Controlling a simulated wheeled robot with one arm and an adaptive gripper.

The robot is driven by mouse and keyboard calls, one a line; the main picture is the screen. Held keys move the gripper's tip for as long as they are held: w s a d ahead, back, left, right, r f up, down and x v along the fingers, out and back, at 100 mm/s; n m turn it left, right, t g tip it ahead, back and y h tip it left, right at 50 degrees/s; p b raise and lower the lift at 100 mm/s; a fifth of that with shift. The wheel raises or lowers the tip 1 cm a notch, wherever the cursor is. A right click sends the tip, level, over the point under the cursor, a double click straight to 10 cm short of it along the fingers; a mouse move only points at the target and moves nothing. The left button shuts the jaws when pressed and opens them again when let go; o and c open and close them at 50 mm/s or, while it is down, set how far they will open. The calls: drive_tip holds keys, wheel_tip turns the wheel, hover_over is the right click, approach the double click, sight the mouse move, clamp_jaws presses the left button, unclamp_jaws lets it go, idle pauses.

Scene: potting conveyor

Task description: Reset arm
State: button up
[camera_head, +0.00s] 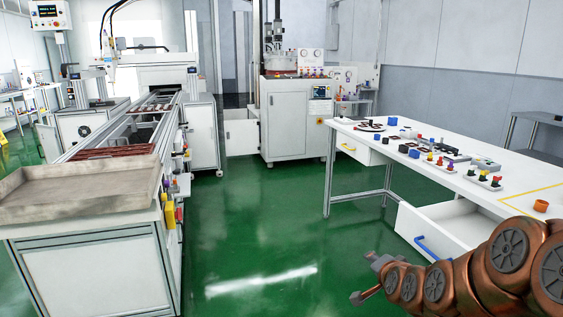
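My copper-coloured arm reaches in from the lower right corner of the head view. My gripper (363,277) is at its left end, over the green floor. Its two grey fingers are spread apart, with nothing visible between them. It is in front of and below the white table (345,127), to the left of the open drawer (455,222). The arm covers part of the drawer's front.
The open drawer has a blue handle (432,246) close to my arm. Small coloured parts lie on the table. The conveyor (140,130) runs along the left, with a grey tray (85,185) at its near end. The green floor (265,220) between is clear.

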drive_tip(key=s+a+r+n+g+p, duration=0.2)
drive_tip(key=s+r+p, duration=0.4)
drive_tip(key=s, duration=0.7)
drive_tip(key=s+a+r+n+g+p, duration=0.2)
drive_tip(key=s+r+n+g+p, duration=0.3)
drive_tip(key=s, duration=0.9)
drive_tip(key=s+a+r+n+g+p, duration=0.1)
drive_tip(key=s+r+n+g+p, duration=0.2)
drive_tip(key=s+r+g+p, duration=0.4)
drive_tip(key=s, duration=0.6)
drive_tip(key=shift+s+a+r+n, duration=0.35)
drive_tip(key=shift+a+n, duration=0.05)
